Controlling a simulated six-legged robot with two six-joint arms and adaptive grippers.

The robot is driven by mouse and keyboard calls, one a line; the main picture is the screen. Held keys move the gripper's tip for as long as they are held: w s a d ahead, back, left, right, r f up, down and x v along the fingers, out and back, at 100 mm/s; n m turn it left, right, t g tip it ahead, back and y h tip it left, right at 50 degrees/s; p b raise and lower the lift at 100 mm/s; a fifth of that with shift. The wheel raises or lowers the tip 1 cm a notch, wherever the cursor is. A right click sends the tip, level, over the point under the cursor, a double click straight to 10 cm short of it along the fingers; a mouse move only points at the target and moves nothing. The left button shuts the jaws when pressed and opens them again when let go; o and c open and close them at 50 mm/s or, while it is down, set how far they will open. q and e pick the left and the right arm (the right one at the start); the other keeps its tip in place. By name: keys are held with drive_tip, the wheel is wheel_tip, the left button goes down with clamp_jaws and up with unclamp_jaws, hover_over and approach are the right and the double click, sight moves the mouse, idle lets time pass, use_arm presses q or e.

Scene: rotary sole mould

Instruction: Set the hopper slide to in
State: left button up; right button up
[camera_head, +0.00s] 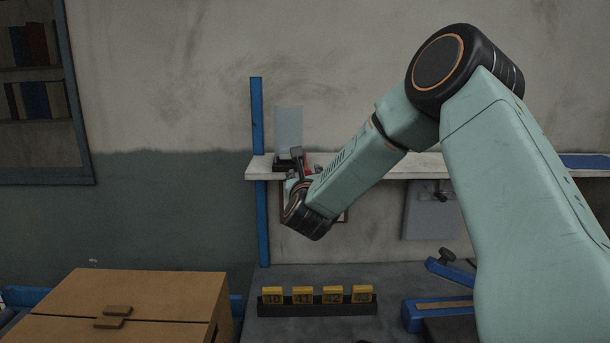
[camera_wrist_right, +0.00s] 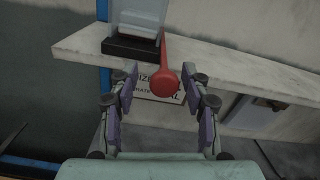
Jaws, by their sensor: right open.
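The hopper, a pale translucent box (camera_head: 288,127) on a black base (camera_wrist_right: 130,47), stands on the wall shelf. A red lever with a round knob (camera_wrist_right: 164,82) sticks out over the shelf's front edge beside the base; I take it for the hopper slide. In the head view only a bit of red (camera_head: 308,170) shows past my arm. My right gripper (camera_wrist_right: 160,88) is open, its two fingers on either side of the knob in the wrist view. I cannot tell whether they touch it. In the head view my wrist largely hides this gripper. My left gripper is out of view.
The pale shelf (camera_wrist_right: 235,68) runs along the wall, with a blue post (camera_head: 257,110) at its left. A printed plate (camera_wrist_right: 150,84) sits below the edge. Yellow number blocks (camera_head: 332,295) stand in a rack on the bench. A cardboard box (camera_head: 150,295) is at lower left.

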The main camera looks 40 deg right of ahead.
drive_tip(key=shift+s+a+r, duration=0.2)
drive_tip(key=shift+a+r, duration=0.05)
drive_tip(key=shift+c, duration=1.3)
drive_tip(key=shift+s+d, duration=0.2)
drive_tip(key=shift+s, duration=0.15)
drive_tip(key=c, duration=0.3)
drive_tip(key=shift+w+f, duration=0.2)
drive_tip(key=shift+w, duration=0.2)
clamp_jaws()
drive_tip(key=shift+s+r, duration=0.1)
drive_tip(key=shift+s, duration=0.2)
drive_tip(key=shift+w, duration=0.1)
